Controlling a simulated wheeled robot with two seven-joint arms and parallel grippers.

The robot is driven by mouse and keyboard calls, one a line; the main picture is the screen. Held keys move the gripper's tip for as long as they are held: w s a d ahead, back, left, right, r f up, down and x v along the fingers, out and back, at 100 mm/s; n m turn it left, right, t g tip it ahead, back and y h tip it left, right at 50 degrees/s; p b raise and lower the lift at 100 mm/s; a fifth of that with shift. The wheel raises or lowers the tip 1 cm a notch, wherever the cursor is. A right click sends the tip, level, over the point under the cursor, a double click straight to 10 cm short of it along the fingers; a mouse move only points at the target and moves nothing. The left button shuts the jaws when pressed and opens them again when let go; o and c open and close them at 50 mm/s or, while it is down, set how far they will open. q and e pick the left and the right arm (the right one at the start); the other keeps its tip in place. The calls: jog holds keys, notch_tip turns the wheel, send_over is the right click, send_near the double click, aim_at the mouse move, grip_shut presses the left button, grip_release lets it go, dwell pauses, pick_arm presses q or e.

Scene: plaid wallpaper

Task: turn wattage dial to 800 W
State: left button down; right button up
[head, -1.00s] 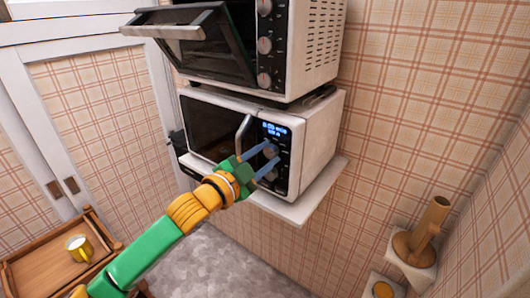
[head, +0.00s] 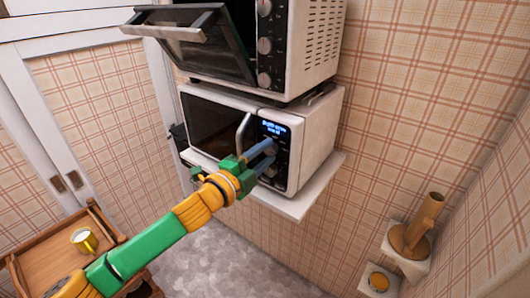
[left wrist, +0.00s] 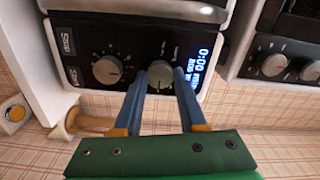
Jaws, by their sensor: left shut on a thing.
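The lower white microwave (head: 312,148) sits on a wall shelf, its black control panel facing me. A lit blue display (head: 273,129) is above its dials and also shows in the left wrist view (left wrist: 197,66). My left gripper (head: 270,156) is at the panel, its blue fingers shut on the grey upper dial (left wrist: 160,73), the one nearer the display. The fingers partly hide this dial, and I cannot read its setting. A second grey dial (left wrist: 107,70) with markings around it is free beside the fingers. My right gripper is not in view.
A toaster oven (head: 315,45) with its door hanging open is above the microwave. The microwave's door handle (head: 243,133) is close to my left gripper. A wooden tray cart (head: 60,262) with a yellow mug (head: 83,240) stands lower left.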

pick_arm(q)
jog(key=shift+f, duration=0.1)
dwell(0.3)
jog(key=shift+c, duration=2.3)
grip_release()
